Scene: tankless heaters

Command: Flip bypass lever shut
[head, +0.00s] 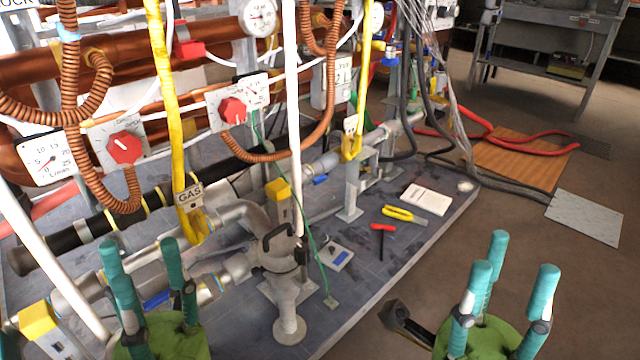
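No part carries a readable bypass label, so I cannot tell which handle is the bypass lever. A grey valve body (278,262) with a black handle on top (281,240) stands on the dark base plate at lower centre. A red handle (187,44) sits on the upper copper piping, and red octagonal knobs (125,147) sit on white dial plates. My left gripper (146,268), with teal fingers, is open and empty at lower left, in front of the pipes. My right gripper (512,270) is open and empty at lower right, over the floor, apart from the rig.
Yellow gas hoses (167,110) and a white upright pipe (293,100) stand before the piping. Yellow-handled pliers (398,213), a red-handled tool (382,228) and a white booklet (427,199) lie on the base plate (375,270). Red hoses (500,141) cross the floor behind; the right floor is mostly clear.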

